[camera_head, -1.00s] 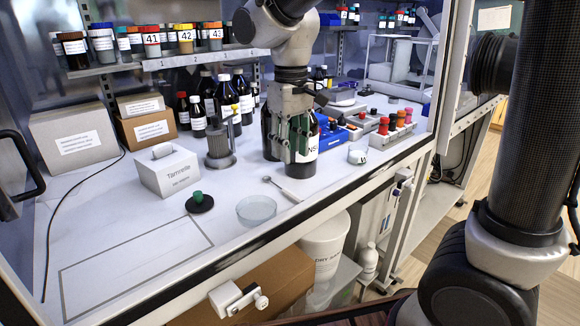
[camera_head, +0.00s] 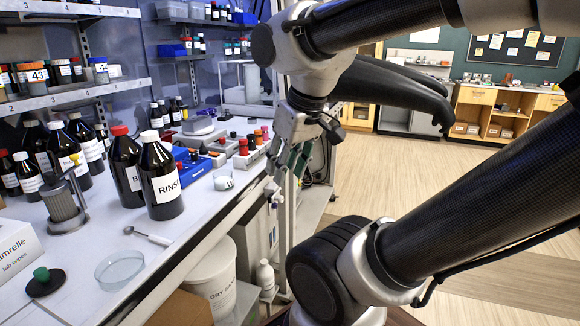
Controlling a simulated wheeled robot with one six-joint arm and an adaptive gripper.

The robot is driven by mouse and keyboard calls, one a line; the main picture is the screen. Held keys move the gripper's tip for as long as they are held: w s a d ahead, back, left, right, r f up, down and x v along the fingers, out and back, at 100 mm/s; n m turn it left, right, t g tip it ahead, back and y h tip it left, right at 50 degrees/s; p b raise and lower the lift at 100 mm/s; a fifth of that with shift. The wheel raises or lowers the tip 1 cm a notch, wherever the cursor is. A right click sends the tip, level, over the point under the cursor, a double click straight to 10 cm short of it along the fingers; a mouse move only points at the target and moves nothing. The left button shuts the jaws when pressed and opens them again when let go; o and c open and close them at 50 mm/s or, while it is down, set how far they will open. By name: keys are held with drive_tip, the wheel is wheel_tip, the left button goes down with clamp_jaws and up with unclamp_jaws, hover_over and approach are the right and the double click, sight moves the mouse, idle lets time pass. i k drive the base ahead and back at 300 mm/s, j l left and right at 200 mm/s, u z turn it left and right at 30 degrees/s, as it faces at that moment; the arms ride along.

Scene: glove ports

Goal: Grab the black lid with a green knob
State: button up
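The black lid (camera_head: 50,287) is a flat round disc with a green knob (camera_head: 41,273) on top. It lies on the white work surface at the lower left of the head view. My gripper (camera_head: 287,163) is far to the right of the lid, in the air beyond the front edge of the work surface. Its fingers look apart, with nothing between them. No part of the lid is hidden by the arm.
A clear glass dish (camera_head: 120,268) and a spoon (camera_head: 148,236) lie right of the lid. A wipes box (camera_head: 18,248) stands behind it. Tall dark bottles (camera_head: 160,180), a metal stand (camera_head: 65,205) and a blue rack (camera_head: 190,165) stand further back. The surface between dish and bottles is mostly clear.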

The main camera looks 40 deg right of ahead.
sight(45, 282)
drive_tip(key=l+u, duration=0.15)
drive_tip(key=u, duration=0.35)
drive_tip(key=l+u, duration=0.1)
drive_tip(key=u, duration=0.4)
